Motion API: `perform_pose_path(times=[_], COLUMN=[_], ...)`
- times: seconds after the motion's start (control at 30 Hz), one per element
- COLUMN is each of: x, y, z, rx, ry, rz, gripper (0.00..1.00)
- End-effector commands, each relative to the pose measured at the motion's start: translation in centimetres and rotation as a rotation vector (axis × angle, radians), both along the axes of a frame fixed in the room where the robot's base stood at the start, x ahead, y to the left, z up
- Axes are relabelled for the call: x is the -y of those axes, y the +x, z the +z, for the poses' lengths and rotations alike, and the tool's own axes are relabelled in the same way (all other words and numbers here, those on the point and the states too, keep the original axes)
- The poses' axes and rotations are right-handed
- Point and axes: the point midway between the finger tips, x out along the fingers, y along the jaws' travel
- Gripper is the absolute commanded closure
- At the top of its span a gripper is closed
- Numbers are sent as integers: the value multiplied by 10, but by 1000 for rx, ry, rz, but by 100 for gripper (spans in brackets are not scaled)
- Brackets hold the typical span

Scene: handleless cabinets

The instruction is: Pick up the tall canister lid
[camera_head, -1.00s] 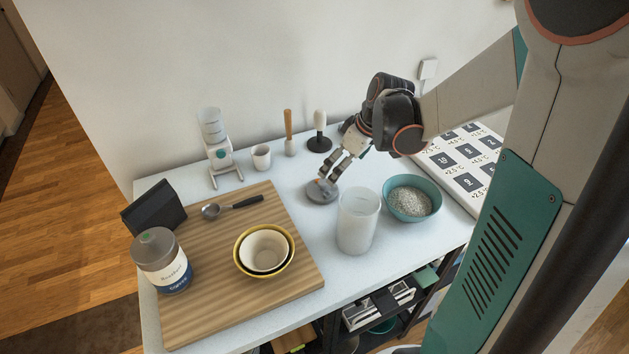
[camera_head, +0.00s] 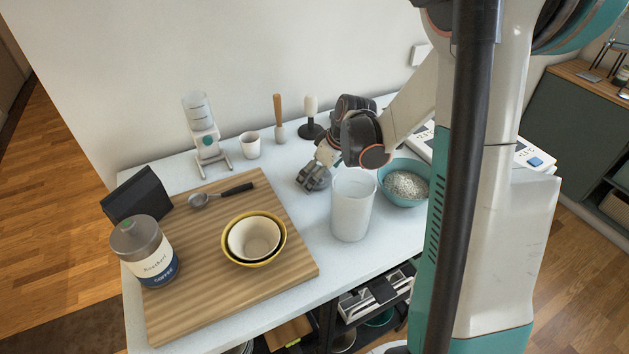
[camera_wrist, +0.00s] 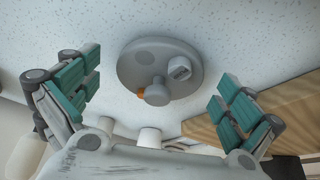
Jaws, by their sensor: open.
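The grey round lid (camera_wrist: 135,75) lies flat on the table in the wrist view, with a grey knob (camera_wrist: 157,93) on top. A small white piece (camera_wrist: 180,69) and an orange bit show on it. My gripper (camera_wrist: 158,98) is open, with one teal-padded finger on each side of the lid and nothing held. In the head view my gripper (camera_head: 313,178) points down at the table and hides the lid. The tall translucent white canister (camera_head: 352,208) stands upright and open beside my gripper, to its right.
A teal bowl of grains (camera_head: 405,182) stands just right of the canister. A wooden board (camera_head: 205,290) to the left bears nested bowls (camera_head: 254,241) and a spoon (camera_head: 222,195). A cup (camera_head: 250,146), a pestle-like tool (camera_head: 279,120) and a tamper (camera_head: 311,118) stand at the back.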

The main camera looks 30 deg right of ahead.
Motion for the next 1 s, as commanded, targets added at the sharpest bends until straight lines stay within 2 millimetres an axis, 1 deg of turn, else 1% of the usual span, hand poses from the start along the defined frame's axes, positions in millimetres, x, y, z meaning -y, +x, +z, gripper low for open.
perform_pose_path(times=[0.17, 0.2, 0.27, 0.3, 0.4, 0.77, 0.87, 1.0], x=[0, 0, 0, 0, 0, 0, 0, 0], y=[0, 0, 0, 0, 0, 0, 0, 0], z=[0, 0, 0, 0, 0, 1, 5, 18], rx=[0, 0, 0, 0, 0, 0, 0, 0], ry=[0, 0, 0, 0, 0, 0, 0, 0], rz=[0, 0, 0, 0, -1, -1, -1, -1], gripper=[0, 2, 16, 25, 46, 47, 47, 47])
